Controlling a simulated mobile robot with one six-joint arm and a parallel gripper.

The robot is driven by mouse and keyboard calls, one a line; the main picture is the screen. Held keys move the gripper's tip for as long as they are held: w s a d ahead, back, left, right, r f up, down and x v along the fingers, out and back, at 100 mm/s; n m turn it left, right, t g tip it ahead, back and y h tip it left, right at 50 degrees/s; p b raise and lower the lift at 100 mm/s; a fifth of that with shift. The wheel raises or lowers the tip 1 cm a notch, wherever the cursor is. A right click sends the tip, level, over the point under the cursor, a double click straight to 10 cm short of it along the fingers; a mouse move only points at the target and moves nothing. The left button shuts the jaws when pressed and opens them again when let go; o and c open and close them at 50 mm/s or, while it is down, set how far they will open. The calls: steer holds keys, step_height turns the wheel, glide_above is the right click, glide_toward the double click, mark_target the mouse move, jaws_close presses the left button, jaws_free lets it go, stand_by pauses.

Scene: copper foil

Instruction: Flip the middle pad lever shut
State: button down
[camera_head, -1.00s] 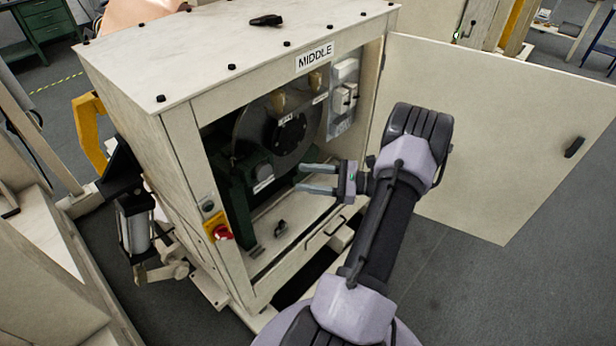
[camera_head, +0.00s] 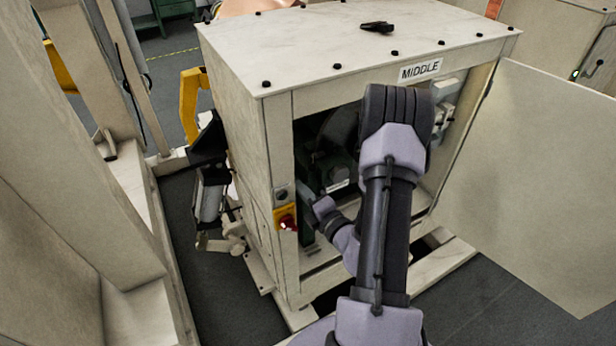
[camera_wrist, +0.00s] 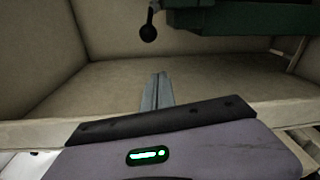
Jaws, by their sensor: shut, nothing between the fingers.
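The cabinet marked MIDDLE (camera_head: 350,40) stands open in the head view, with a dark green machine (camera_head: 338,172) inside. In the wrist view a short lever with a black ball knob (camera_wrist: 148,32) hangs down by the left end of the green machine body (camera_wrist: 215,18). I cannot tell for sure that it is the pad lever. My gripper (camera_head: 318,208) is at the cabinet opening, low on the left side. In the wrist view its fingers (camera_wrist: 156,90) are together and empty, below the knob and apart from it. My arm hides much of the cabinet's inside.
A red and yellow switch (camera_head: 286,218) is on the front left post, close to my gripper. The open door (camera_head: 540,170) is on the right. A black handle (camera_head: 377,27) lies on the cabinet top. A bare cabinet floor (camera_wrist: 110,85) shows in the wrist view.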

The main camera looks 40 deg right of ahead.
steer(key=d, duration=0.1)
steer(key=w+d, duration=0.1)
steer(key=w+d+b, duration=0.1)
steer(key=d, duration=0.1)
steer(key=shift+w+d+r, duration=0.1)
steer(key=shift+r, duration=0.15)
steer(key=shift+s+d+r+p, duration=0.15)
steer(key=shift+s+d+p, duration=0.2)
steer(key=shift+d+p, duration=0.2)
